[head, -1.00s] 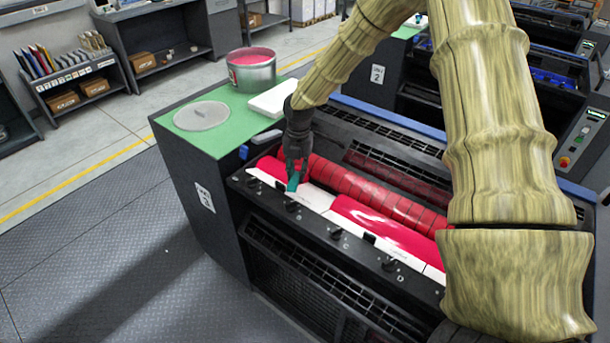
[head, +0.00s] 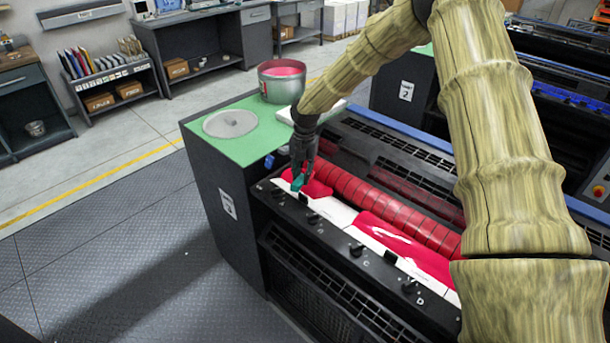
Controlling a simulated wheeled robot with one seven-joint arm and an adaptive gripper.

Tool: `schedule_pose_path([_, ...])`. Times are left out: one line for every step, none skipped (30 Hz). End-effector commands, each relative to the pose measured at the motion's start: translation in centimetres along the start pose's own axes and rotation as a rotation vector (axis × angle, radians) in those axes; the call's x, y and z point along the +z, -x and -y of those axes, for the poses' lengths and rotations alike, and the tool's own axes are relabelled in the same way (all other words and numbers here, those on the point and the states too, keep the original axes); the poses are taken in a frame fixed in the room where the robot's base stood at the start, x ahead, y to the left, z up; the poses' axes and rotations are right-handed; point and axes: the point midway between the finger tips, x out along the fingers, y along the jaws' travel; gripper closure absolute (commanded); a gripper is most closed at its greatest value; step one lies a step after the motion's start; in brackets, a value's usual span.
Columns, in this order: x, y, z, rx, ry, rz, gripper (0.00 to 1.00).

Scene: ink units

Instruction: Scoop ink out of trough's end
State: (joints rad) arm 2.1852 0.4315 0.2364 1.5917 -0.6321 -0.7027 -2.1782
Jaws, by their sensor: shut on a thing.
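The ink trough (head: 340,214) runs along the front of the press beside a long red roller (head: 400,212). Its pale floor shows bare in the middle. Red ink (head: 318,188) lies at the trough's left end, and a larger red patch (head: 405,246) with a white streak lies further right. My gripper (head: 300,171) points down over the left end, shut on a small teal tool (head: 298,184). The tool's lower edge is at the trough, close by the left-end ink. Whether it touches the ink, and whether it carries any, cannot be told.
A metal can of red ink (head: 282,80) stands on the green top (head: 190,140) left of the trough, with a round lid (head: 230,124) and a white block (head: 340,108). Black knobs (head: 357,249) line the front edge. My arm crosses the right side.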

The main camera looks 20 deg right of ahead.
Motion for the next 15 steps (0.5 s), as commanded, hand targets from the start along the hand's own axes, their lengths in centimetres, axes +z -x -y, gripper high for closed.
schedule_pose_path([0.0,-0.2,0.0,0.0,0.0,0.0,1.0])
schedule_pose_path([0.0,-0.3,0.0,0.0,0.0,0.0,1.0])
schedule_pose_path([0.0,-0.5,0.0,0.0,0.0,0.0,1.0])
schedule_pose_path([0.0,-0.7,0.1,0.0,0.0,0.0,1.0])
schedule_pose_path([0.0,-0.8,0.1,0.0,0.0,0.0,1.0])
schedule_pose_path([0.0,-1.1,0.1,0.0,-0.001,0.0,1.0])
schedule_pose_path([0.0,-1.2,0.1,0.0,-0.001,0.0,1.0])
schedule_pose_path([0.0,-1.4,0.1,0.0,-0.001,0.0,1.0])
schedule_pose_path([0.0,-1.6,0.1,0.0,-0.001,0.0,1.0])
schedule_pose_path([0.0,-1.8,0.1,0.0,-0.001,0.0,1.0])
schedule_pose_path([0.1,-1.9,0.1,0.0,-0.001,0.0,1.0])
schedule_pose_path([0.1,-2.1,0.1,0.001,-0.001,0.0,1.0])
schedule_pose_path([0.1,-2.3,0.1,0.001,-0.001,0.0,1.0])
schedule_pose_path([0.1,-2.5,0.1,0.001,-0.001,0.0,1.0])
schedule_pose_path([0.1,-2.7,0.1,0.0,-0.001,0.0,1.0])
